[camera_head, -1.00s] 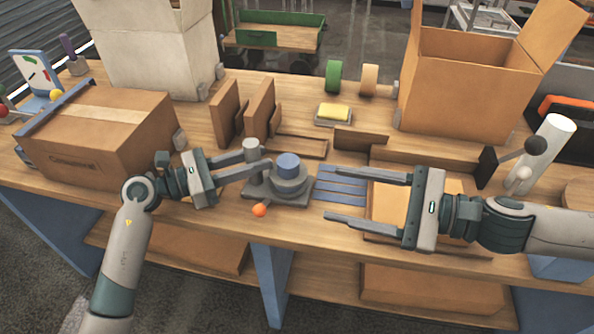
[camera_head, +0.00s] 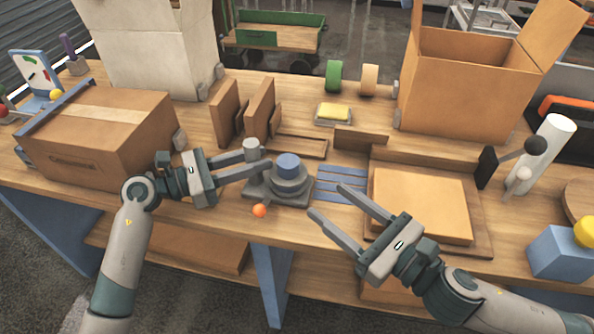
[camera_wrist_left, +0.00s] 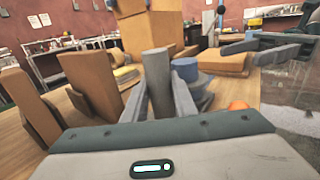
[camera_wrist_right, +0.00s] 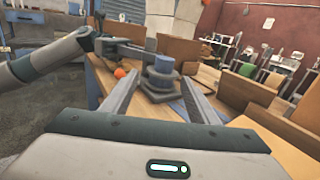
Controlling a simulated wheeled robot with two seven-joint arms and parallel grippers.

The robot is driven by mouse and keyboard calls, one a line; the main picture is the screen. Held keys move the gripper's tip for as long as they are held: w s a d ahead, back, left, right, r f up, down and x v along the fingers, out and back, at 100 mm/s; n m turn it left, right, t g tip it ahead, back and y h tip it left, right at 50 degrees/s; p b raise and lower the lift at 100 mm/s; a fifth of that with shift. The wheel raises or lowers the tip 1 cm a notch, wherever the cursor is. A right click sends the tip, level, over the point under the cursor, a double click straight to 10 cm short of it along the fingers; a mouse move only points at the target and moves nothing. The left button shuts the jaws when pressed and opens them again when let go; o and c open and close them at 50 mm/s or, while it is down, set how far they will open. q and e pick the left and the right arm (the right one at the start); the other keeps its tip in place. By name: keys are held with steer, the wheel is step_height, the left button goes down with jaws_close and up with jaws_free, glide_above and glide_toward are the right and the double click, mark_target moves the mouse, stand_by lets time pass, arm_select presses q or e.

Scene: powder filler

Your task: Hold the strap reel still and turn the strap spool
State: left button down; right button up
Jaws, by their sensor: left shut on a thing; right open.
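The strap reel has a grey base (camera_head: 262,195) near the table's front edge. A grey upright post (camera_head: 251,151) stands at its left, and it also shows in the left wrist view (camera_wrist_left: 157,75). The round grey spool (camera_head: 289,182) with a blue top (camera_head: 288,164) sits on the base. An orange ball (camera_head: 260,211) is at the front. My left gripper (camera_head: 257,163) is shut on the grey post. My right gripper (camera_head: 327,200) is open and empty, right of the reel and apart from it. In the right wrist view, the spool (camera_wrist_right: 160,80) lies ahead between the fingers.
Blue slats (camera_head: 341,185) lie right of the reel, then a flat cardboard piece (camera_head: 420,205) on a tray. A taped carton (camera_head: 105,135) stands left and an open carton (camera_head: 465,85) back right. Upright brown panels (camera_head: 262,107) stand behind the reel.

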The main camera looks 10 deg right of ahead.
mark_target(295, 172)
steer(key=shift+w+d+f+m+t+h, duration=0.15)
steer(key=shift+d+m+t+h, duration=0.15)
steer(key=shift+m, duration=0.3)
steer(key=shift+w+a, duration=0.1)
steer(key=x, duration=1.1)
steer(key=shift+w+a, duration=0.2)
steer(key=shift+w, duration=0.1)
steer(key=c, duration=1)
steer(key=shift+c, duration=0.2)
